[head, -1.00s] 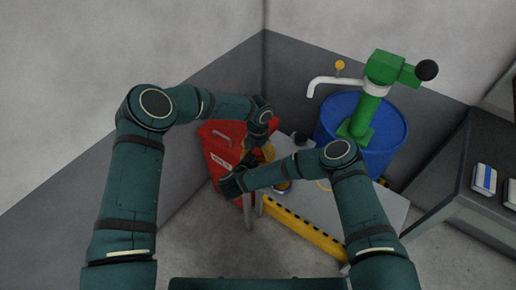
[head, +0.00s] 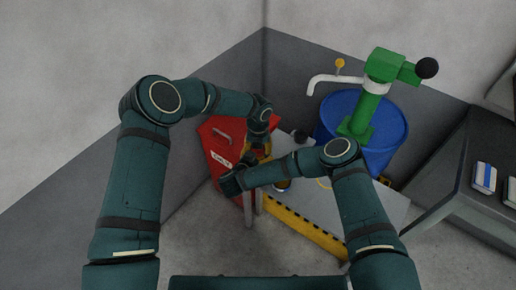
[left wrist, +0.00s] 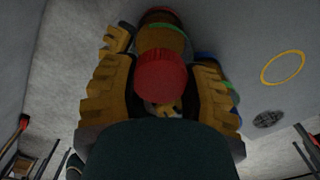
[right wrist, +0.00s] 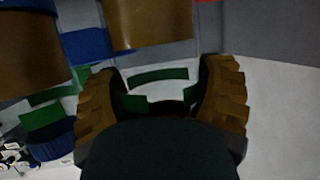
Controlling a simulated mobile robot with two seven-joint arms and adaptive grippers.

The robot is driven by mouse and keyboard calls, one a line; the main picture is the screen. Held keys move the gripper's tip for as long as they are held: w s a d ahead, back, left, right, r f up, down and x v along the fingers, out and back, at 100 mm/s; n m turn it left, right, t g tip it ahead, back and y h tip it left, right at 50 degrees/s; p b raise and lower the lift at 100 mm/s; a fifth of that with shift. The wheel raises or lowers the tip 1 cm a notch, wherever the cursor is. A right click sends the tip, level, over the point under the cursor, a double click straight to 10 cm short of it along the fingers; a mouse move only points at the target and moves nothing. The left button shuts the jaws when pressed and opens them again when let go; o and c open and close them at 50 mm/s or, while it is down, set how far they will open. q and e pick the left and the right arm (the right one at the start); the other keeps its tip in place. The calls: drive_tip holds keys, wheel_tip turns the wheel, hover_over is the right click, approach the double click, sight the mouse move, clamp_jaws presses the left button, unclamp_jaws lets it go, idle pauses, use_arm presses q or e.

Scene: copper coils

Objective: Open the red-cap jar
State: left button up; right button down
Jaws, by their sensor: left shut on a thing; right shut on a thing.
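The red cap (left wrist: 160,76) sits between the two fingers of my left gripper (left wrist: 160,92), which is shut on it. In the head view my left gripper (head: 260,138) is small and dark beside the bench. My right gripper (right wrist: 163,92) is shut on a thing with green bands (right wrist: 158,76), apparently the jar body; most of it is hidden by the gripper. In the head view my right gripper (head: 232,182) is below and left of the left one. The jar itself is hard to make out there.
A grey bench (head: 312,213) with a yellow-black edge lies under the arms. A red box (head: 222,150) is at its left. A blue drum (head: 380,125) with a green pump stands behind. More brown jars (right wrist: 30,55) are close to the right gripper. A dark table (head: 478,175) is at right.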

use_arm(q)
drive_tip(key=o, duration=1.3)
drive_tip(key=shift+c, duration=0.2)
drive_tip(key=shift+r, duration=0.1)
